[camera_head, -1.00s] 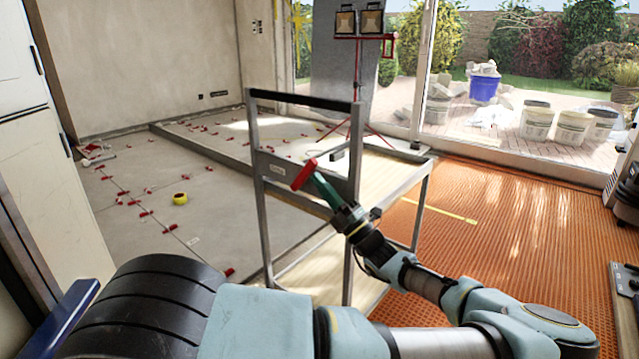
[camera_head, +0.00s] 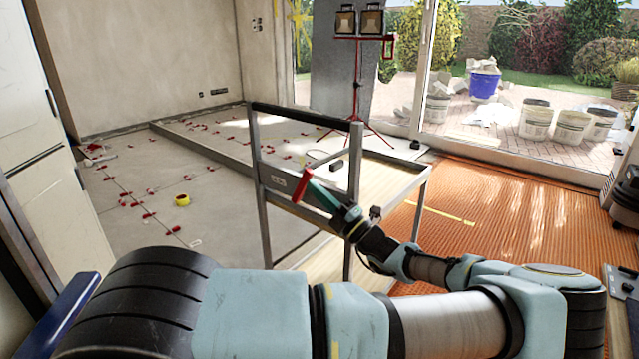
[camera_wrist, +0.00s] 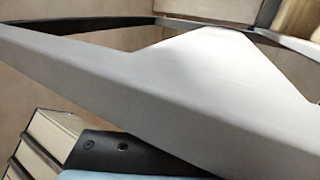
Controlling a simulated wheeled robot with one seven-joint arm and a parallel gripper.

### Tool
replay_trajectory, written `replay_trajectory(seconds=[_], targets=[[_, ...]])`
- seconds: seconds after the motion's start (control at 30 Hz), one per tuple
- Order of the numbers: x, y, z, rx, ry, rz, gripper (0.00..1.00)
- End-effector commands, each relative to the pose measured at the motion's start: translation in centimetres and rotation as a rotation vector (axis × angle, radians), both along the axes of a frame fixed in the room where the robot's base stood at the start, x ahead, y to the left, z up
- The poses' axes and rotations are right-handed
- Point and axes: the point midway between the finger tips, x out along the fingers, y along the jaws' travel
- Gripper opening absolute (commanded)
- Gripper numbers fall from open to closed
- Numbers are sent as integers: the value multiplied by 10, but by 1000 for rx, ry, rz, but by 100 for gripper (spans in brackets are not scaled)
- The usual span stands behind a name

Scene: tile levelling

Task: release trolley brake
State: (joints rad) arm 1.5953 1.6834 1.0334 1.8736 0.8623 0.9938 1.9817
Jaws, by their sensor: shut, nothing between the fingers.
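The trolley (camera_head: 352,195) is a grey metal frame with a black handle bar (camera_head: 305,114) across its upright posts and a pale wooden deck. A red lever (camera_head: 302,187) stands tilted at the crossbar between the posts, with a small label beside it. My gripper (camera_head: 313,187), green at its end, is shut and empty right beside the lever. I cannot tell if they touch. In the wrist view a pale grey metal bar (camera_wrist: 170,95) crosses close up and fills the middle; neither the lever nor my fingertips can be made out there.
Orange matting (camera_head: 510,225) covers the floor at right. A white cabinet (camera_head: 40,180) stands at left.

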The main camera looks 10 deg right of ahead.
Motion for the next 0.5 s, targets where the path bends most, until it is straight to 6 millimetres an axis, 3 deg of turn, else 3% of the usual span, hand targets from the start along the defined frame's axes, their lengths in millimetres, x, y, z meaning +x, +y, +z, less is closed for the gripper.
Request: replay_trajectory(seconds=[0.03, 0.5], targets=[[1, 2, 15, -26, 23, 3, 0], [13, 13, 25, -206, 211, 2, 0]])
